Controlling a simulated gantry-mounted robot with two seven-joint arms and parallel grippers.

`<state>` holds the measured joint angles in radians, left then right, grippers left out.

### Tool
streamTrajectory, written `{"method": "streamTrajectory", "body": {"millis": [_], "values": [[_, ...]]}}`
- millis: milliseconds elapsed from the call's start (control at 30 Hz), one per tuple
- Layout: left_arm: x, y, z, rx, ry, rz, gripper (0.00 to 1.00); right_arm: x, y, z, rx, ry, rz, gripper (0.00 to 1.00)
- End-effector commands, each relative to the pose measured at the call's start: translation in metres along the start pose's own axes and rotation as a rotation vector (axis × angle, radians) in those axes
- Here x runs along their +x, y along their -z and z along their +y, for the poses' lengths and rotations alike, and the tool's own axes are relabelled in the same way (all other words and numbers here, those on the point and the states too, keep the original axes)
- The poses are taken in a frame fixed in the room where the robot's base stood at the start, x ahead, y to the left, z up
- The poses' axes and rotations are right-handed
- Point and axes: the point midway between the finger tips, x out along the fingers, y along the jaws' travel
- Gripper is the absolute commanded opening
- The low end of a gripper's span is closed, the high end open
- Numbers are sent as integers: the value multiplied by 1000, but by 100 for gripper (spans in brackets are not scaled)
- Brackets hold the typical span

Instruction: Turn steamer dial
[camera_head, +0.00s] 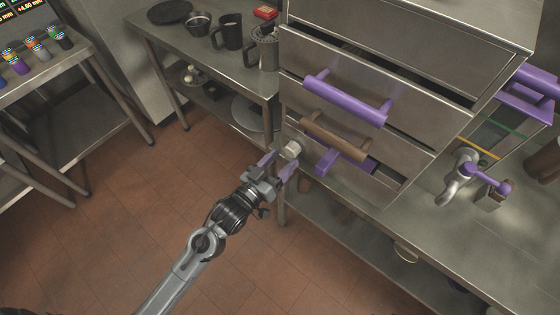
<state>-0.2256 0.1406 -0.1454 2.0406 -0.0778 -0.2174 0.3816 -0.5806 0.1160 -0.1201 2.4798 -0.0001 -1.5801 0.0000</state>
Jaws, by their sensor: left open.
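The steamer (388,62) is a steel box with stacked drawer fronts on the counter. A small pale dial (292,149) sticks out low on its left front edge. My left gripper (281,162) is just in front of the dial, with its two purple fingers apart. The fingertips are close to the dial, one on its left and one below it; I cannot tell whether they touch it. My right gripper is not in view.
A purple handle (345,98) and a brown handle (335,136) jut out right of the dial. A tap (460,178) stands on the right counter. Mugs (229,32) stand on the back-left table. The tiled floor is clear.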

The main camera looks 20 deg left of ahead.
Motion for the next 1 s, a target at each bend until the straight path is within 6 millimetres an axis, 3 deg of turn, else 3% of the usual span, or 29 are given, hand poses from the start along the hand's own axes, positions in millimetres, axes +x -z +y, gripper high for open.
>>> {"method": "streamTrajectory", "body": {"millis": [100,367,700,967,1000], "values": [[0,1,0,165,-1,1,62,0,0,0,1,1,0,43],[2,1,0,161,0,2,62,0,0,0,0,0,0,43],[30,1,0,159,1,2,62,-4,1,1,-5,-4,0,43],[32,0,0,159,0,1,62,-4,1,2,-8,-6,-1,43],[32,0,0,158,0,1,55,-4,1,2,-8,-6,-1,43]]}}
